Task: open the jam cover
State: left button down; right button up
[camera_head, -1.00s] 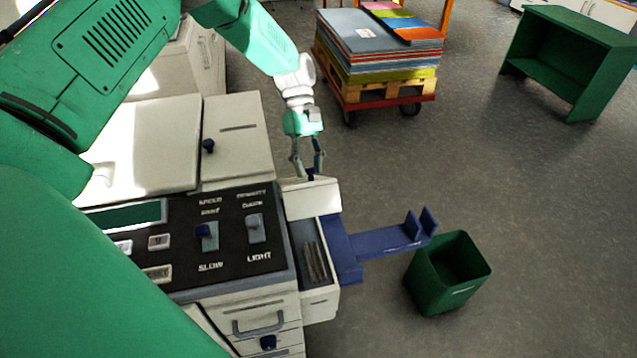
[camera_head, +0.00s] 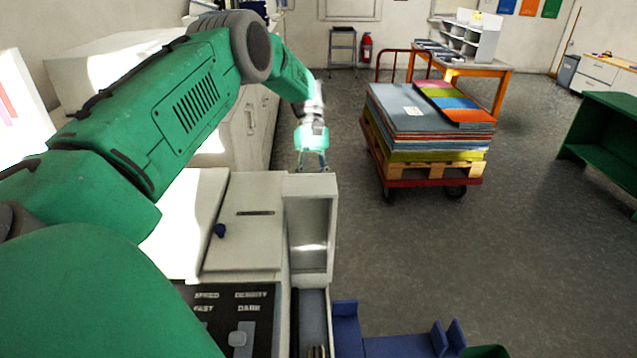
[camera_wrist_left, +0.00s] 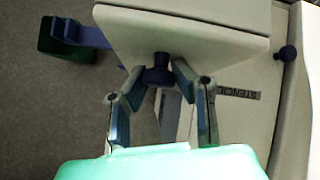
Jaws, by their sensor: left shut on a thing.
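The jam cover (camera_head: 311,212) is a white panel at the right side of the copier-like machine. In the head view it stands raised, with the open compartment (camera_head: 313,318) below it. My left gripper (camera_head: 313,168) is at the cover's far upper edge. In the left wrist view, the cover (camera_wrist_left: 185,38) crosses the top and its dark blue knob (camera_wrist_left: 158,75) sits between the fingers of my left gripper (camera_wrist_left: 158,68), shut on it. The knob is hidden behind the cover in the head view.
The machine's lid with another blue knob (camera_head: 219,231) lies left of the cover. A blue tray (camera_head: 395,346) juts out to the right, with a green bin (camera_head: 486,351) beside it. A loaded cart (camera_head: 428,150) stands farther back on open floor.

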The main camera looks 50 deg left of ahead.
pick_arm(q)
jog(key=shift+s+d+f, duration=0.1)
jog(key=shift+d, duration=0.3)
jog(key=shift+a, duration=0.15)
jog(key=c, duration=1.3)
grip_release()
jog(key=shift+a+f, duration=0.1)
jog(key=shift+o, duration=0.2)
jog(key=shift+w+a+f, duration=0.1)
jog(key=shift+w+a, duration=0.05)
jog(key=shift+w, duration=0.15)
jog(key=shift+r, duration=0.35)
jog(key=w+v, duration=0.1)
jog(key=v, duration=0.6)
jog(key=shift+a+f, duration=0.25)
jog(key=shift+f, duration=0.1)
